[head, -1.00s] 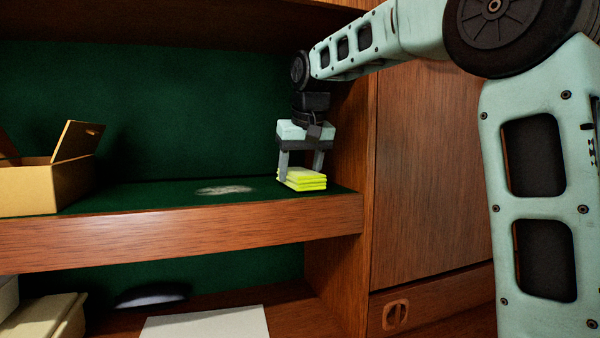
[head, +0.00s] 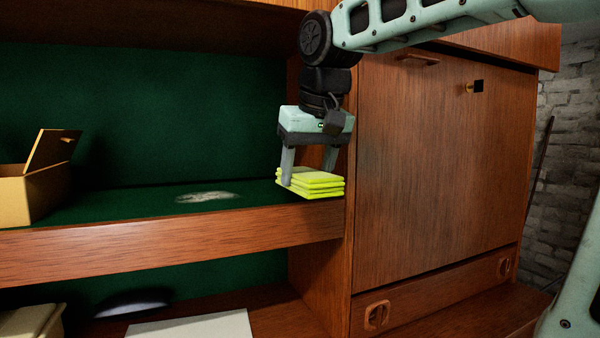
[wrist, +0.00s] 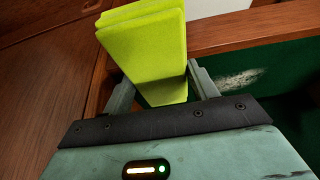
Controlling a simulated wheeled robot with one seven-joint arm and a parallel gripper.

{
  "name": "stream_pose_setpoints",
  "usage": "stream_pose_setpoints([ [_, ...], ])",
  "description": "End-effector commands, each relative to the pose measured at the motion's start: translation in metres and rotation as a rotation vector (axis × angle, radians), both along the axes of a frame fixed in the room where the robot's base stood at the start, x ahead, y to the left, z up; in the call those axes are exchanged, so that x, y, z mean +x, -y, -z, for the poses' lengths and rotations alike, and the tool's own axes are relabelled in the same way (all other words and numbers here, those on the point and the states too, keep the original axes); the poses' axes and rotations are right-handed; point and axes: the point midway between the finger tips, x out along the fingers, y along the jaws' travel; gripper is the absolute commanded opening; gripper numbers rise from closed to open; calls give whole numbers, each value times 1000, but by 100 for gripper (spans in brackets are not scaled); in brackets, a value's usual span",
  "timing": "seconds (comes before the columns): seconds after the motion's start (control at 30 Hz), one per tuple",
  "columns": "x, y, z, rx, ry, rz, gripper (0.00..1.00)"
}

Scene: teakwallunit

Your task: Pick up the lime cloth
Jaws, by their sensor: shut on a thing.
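The lime cloth (head: 312,184) is a folded, layered, bright yellow-green stack at the right end of the green-lined shelf (head: 130,206). My gripper (head: 308,172) points down over it and is shut on it, one finger at each side. In the wrist view the cloth (wrist: 148,55) sits between the two fingers (wrist: 160,88) and extends beyond them. In the head view it is at the shelf's front edge, near the upright panel; whether it touches the shelf is hard to tell.
An open cardboard box (head: 42,186) stands at the shelf's left. A pale worn patch (head: 207,197) marks the green surface. A closed wooden cabinet door (head: 440,170) is on the right. A white sheet (head: 195,325) lies on the lower shelf. The shelf's middle is clear.

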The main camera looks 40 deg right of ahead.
Motion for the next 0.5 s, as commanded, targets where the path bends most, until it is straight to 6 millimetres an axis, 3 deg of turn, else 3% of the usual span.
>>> stream_pose_setpoints([
  [0.5,-20,-3,5,1,4,10,33],
])
